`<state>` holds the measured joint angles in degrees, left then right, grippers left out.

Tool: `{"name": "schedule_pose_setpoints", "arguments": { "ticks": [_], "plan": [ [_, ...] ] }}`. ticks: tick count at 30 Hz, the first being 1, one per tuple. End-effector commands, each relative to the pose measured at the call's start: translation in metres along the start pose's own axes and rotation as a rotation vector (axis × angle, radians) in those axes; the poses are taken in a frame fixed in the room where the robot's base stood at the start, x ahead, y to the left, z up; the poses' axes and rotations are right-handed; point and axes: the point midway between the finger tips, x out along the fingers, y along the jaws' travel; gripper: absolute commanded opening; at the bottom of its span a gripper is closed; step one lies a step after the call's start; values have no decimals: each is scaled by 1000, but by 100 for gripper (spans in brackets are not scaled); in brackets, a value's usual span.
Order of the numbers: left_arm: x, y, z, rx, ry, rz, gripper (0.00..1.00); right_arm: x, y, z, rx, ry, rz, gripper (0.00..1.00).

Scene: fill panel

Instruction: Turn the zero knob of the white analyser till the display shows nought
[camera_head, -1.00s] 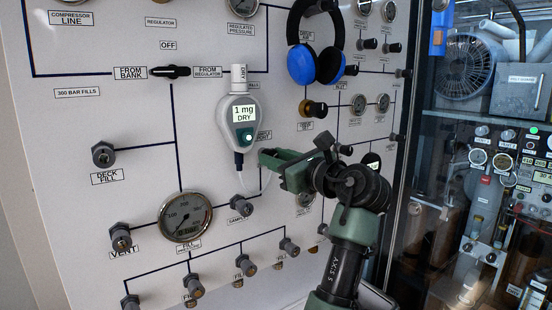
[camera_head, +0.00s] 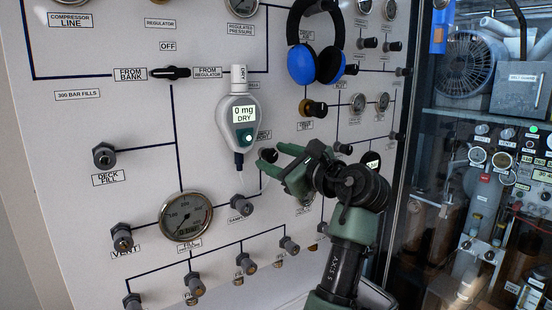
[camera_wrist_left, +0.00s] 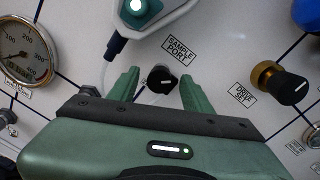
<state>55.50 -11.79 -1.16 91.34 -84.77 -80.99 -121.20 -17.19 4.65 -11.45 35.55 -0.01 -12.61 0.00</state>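The white analyser (camera_head: 238,115) hangs on the panel. Its display (camera_head: 244,114) reads "0 mg DRY". A teal part with a lit white spot (camera_head: 249,138) sits below the display. A small black knob (camera_wrist_left: 162,80) with a white pointer mark is on the panel, below the "SAMPLE PORT" label and near the analyser; I cannot read a label on the knob itself. My left gripper (camera_head: 275,159) is at this knob. In the left wrist view its fingers (camera_wrist_left: 158,77) are apart, one on each side of the knob, with small gaps visible. My right gripper is not in view.
A brass-and-black "DRIVE SET" knob (camera_wrist_left: 280,83) is right of the gripper. Blue headphones (camera_head: 315,62) hang above. A pressure gauge (camera_head: 186,217) is lower left. A thin pale tube (camera_wrist_left: 103,75) runs down from the analyser beside the left finger.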

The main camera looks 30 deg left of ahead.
Motion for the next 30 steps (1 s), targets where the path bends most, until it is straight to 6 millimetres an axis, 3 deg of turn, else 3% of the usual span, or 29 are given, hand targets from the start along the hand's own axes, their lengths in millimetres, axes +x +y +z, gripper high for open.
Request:
{"name": "schedule_pose_setpoints", "arguments": {
  "ticks": [7,19,30],
  "plan": [
    [-9,0,-2,0,1,-2,49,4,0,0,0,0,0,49],
    [-71,0,-2,0,1,-1,49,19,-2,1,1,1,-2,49],
    [-78,0,0,0,0,0,49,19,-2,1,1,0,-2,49]
  ]
}}
